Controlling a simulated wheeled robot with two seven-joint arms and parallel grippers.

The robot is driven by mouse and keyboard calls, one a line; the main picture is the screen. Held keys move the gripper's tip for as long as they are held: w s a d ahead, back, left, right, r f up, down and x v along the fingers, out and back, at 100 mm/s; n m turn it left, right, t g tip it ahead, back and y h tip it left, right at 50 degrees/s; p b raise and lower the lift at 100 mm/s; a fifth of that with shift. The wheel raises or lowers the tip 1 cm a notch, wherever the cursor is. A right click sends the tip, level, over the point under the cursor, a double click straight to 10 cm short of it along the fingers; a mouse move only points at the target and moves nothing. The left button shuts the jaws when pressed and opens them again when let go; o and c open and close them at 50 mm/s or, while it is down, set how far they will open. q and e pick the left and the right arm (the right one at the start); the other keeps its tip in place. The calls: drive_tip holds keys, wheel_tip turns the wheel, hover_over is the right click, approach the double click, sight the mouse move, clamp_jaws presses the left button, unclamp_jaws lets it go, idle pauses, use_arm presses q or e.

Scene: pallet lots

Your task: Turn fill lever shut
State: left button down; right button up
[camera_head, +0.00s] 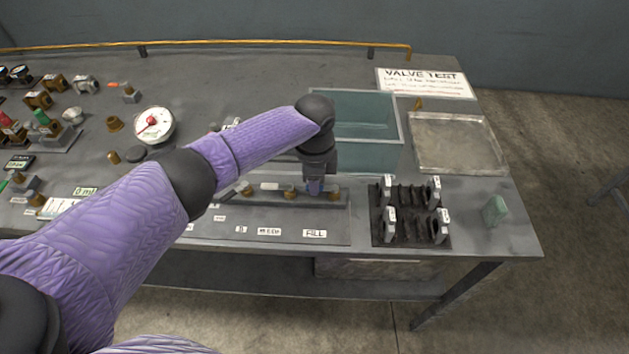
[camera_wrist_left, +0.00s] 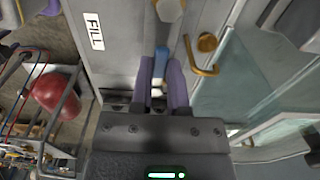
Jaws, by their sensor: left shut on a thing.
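The fill lever (camera_wrist_left: 162,64) shows in the left wrist view as a blue handle between my purple fingers. My left gripper (camera_head: 315,188) points down at the right end of the valve row, and in the wrist view its fingers (camera_wrist_left: 160,85) are shut on the lever. In the head view the gripper mostly hides the lever. The FILL label (camera_head: 314,233) lies on the panel in front of it, and it also shows in the wrist view (camera_wrist_left: 94,31). My right gripper is not in view.
A glass tank (camera_head: 391,158) stands right behind the gripper. A black rack (camera_head: 410,242) with white-tagged parts is to its right, beside a green block (camera_head: 495,210). A shallow tray (camera_head: 457,167) and a VALVE TEST sign (camera_head: 425,83) lie behind.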

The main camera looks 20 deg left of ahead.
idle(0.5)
use_arm(q)
drive_tip(key=c, duration=0.6)
unclamp_jaws()
